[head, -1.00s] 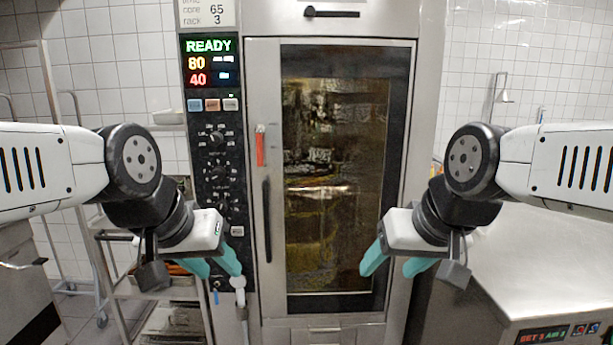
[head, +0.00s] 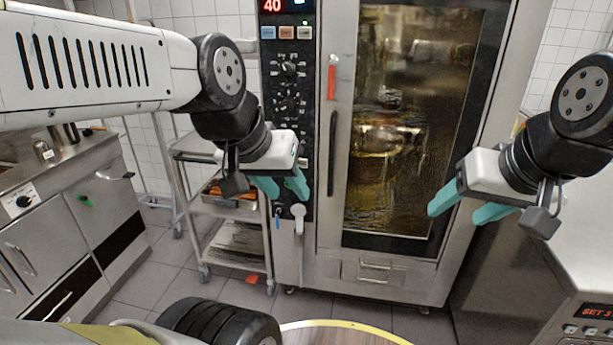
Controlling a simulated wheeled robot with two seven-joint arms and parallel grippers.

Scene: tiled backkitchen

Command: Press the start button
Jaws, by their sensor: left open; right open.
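A tall steel oven stands ahead with a black control panel (head: 288,110) on its left side. Near the panel's top sit a blue button (head: 269,33), an orange button (head: 287,33) and a pale grey button (head: 304,33); their labels are too small to read, so I cannot tell which is start. Several knobs (head: 289,69) lie below them. My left gripper (head: 282,190) is open and empty, in front of the lower panel, well below the buttons and hiding part of it. My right gripper (head: 457,212) is open and empty, in front of the glass door's lower right.
The oven's glass door (head: 400,130) has a dark vertical handle (head: 333,153) and a red tag (head: 331,78). A steel rack cart (head: 235,212) stands left of the oven. Steel cabinets (head: 100,205) are at the left, and a steel counter (head: 590,230) at the right. Tiled floor lies between.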

